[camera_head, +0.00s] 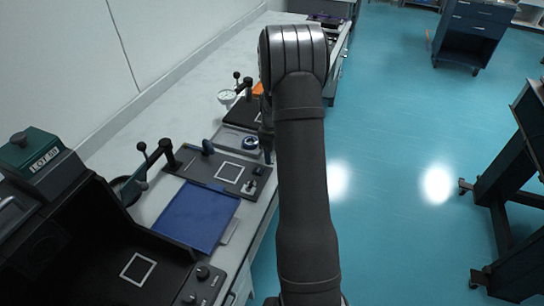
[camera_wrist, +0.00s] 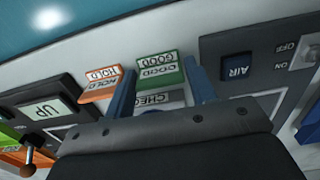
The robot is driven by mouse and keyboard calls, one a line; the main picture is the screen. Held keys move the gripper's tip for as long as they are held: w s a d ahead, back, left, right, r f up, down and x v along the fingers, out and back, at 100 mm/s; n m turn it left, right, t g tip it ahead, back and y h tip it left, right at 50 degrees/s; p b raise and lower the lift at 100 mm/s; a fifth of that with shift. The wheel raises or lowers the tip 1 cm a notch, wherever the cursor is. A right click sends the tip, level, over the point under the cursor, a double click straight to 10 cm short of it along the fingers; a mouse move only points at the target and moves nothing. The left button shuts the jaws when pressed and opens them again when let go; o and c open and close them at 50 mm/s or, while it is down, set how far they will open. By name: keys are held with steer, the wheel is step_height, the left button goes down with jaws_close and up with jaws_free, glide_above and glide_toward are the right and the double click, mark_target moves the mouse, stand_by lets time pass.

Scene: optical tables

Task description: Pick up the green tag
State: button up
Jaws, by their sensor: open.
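In the wrist view the green tag (camera_wrist: 158,72), with a white label reading GOOD, stands on the pale bench top. My gripper (camera_wrist: 162,78) is open, its two blue fingers reaching toward the tag, one on each side. I cannot tell whether either finger touches it.
An orange HOLD tag (camera_wrist: 101,86) stands just left of the left finger, and a grey CHECK tag (camera_wrist: 158,98) is nearer the palm. A dark panel with a blue AIR button (camera_wrist: 237,68) lies right.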

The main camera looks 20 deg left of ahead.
steer(key=c, duration=0.6)
